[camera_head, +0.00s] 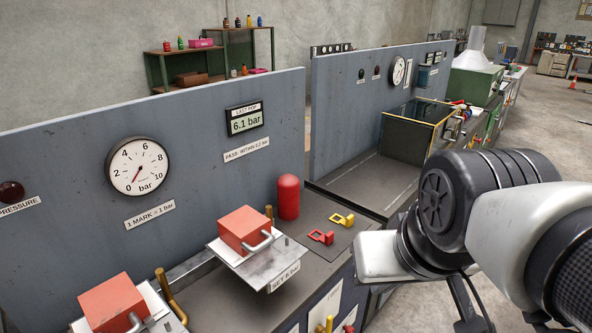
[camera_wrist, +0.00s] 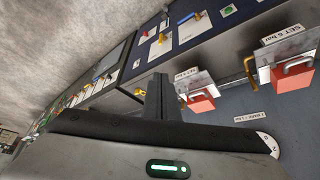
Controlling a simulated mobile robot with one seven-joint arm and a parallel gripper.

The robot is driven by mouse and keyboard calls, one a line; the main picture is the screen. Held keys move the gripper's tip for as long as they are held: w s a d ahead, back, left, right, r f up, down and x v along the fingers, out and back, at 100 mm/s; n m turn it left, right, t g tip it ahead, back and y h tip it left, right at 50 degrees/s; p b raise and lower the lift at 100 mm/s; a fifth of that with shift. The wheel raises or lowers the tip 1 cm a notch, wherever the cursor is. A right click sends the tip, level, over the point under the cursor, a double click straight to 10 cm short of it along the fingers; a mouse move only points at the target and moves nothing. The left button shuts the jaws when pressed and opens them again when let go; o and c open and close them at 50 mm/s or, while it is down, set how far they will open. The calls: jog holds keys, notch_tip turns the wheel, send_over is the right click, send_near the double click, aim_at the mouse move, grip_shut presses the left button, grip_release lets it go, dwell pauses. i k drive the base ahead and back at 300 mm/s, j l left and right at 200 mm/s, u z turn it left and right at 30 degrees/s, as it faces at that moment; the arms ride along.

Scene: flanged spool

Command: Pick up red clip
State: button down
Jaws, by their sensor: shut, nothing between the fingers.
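The red clip (camera_head: 321,237) lies flat on the dark bench top in the head view, in front of the red cylinder. A similar yellow clip (camera_head: 342,219) lies just behind it to the right. My gripper (camera_wrist: 160,88) shows in the wrist view with its dark fingers together and nothing between them. It is away from the red clip. I cannot make out the red clip in the wrist view; the fingers may cover it. A small yellow piece (camera_wrist: 139,92) shows just left of the fingers, perhaps the yellow clip. In the head view my arm is at the right and the fingers cannot be seen.
A red block with a metal handle (camera_head: 245,230) sits on a plate left of the clips. Another red block (camera_head: 106,303) is at the lower left. The red cylinder (camera_head: 288,197) stands by the grey gauge panel (camera_head: 205,150). The bench around the clips is clear.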

aim_at(327, 239)
jog(key=l+u, duration=0.2)
jog(key=l, duration=0.35)
jog(key=k+l+u, duration=0.15)
jog(key=l, duration=0.4)
jog(key=i+l+u, duration=0.35)
jog(key=l, duration=0.3)
jog(key=i+l+u, duration=0.15)
jog(key=l, duration=0.2)
jog(key=i+l+u, duration=0.25)
jog(key=i, duration=0.3)
jog(key=j, duration=0.1)
